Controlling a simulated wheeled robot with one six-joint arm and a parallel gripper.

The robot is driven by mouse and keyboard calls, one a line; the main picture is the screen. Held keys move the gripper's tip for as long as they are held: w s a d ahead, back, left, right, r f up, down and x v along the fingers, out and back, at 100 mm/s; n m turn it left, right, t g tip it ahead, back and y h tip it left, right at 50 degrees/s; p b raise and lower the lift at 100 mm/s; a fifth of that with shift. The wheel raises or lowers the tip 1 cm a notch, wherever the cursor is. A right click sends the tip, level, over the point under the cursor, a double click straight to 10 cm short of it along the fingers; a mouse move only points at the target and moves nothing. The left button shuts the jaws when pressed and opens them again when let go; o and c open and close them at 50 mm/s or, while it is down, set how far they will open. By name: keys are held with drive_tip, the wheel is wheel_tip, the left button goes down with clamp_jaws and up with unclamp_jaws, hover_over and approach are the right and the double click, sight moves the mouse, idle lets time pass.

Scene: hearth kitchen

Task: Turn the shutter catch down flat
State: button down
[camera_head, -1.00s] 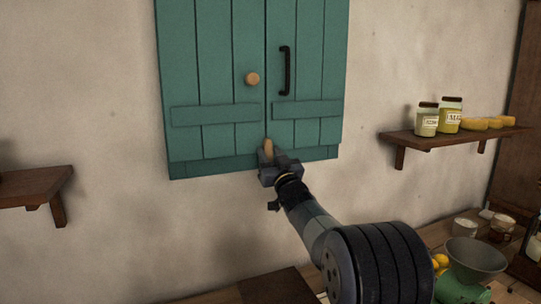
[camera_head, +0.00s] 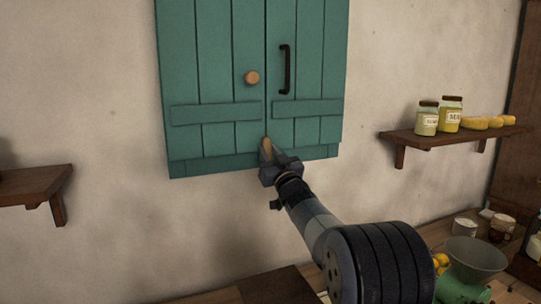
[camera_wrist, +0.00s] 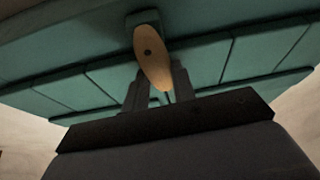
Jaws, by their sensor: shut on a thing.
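The shutter catch (camera_head: 267,145) is a tan wooden oval piece at the bottom middle of the green shutters (camera_head: 220,60). In the wrist view the catch (camera_wrist: 151,52) shows a dark pivot dot and stands close to upright, its lower end slightly right. My gripper (camera_head: 270,160) is at the catch from below. In the wrist view its two fingers (camera_wrist: 155,90) are on either side of the catch's lower end, shut on it. The exact contact is partly hidden by the catch itself.
A round wooden knob (camera_head: 252,78) and a black handle (camera_head: 287,70) are on the shutters above. A shelf with jars (camera_head: 450,140) is on the right wall, another shelf (camera_head: 30,188) on the left. A green grinder (camera_head: 470,265) stands on the counter at lower right.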

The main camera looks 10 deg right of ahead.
drive_tip(key=n+g+y, duration=0.1)
drive_tip(key=n, duration=0.3)
drive_tip(key=a+n+g+y, duration=0.1)
drive_tip(key=n+y, duration=0.1)
drive_tip(key=n, duration=0.2)
drive_tip(key=a+f+n+g+y, duration=0.1)
drive_tip(key=n+y, duration=0.1)
drive_tip(key=n, duration=0.3)
drive_tip(key=shift+s+a+g, duration=0.15)
drive_tip(key=shift+s+g, duration=0.05)
drive_tip(key=shift+g, duration=0.1)
drive_tip(key=n, duration=0.1)
drive_tip(key=n+g+p, duration=0.1)
drive_tip(key=n, duration=0.1)
drive_tip(key=f+n+g+p, duration=0.1)
drive_tip(key=n, duration=0.1)
drive_tip(key=shift+a+f, duration=0.1)
drive_tip(key=shift+a, duration=0.15)
drive_tip(key=shift+s+a+f+n+g+p, duration=0.1)
drive_tip(key=shift+f+n+g+p, duration=0.3)
drive_tip(key=shift+n, duration=0.45)
drive_tip(key=shift+f+n+g+p, duration=0.2)
drive_tip(key=shift+n+p, duration=0.3)
drive_tip(key=shift+n, duration=0.35)
drive_tip(key=c, duration=1.2)
unclamp_jaws()
drive_tip(key=shift+o, duration=0.2)
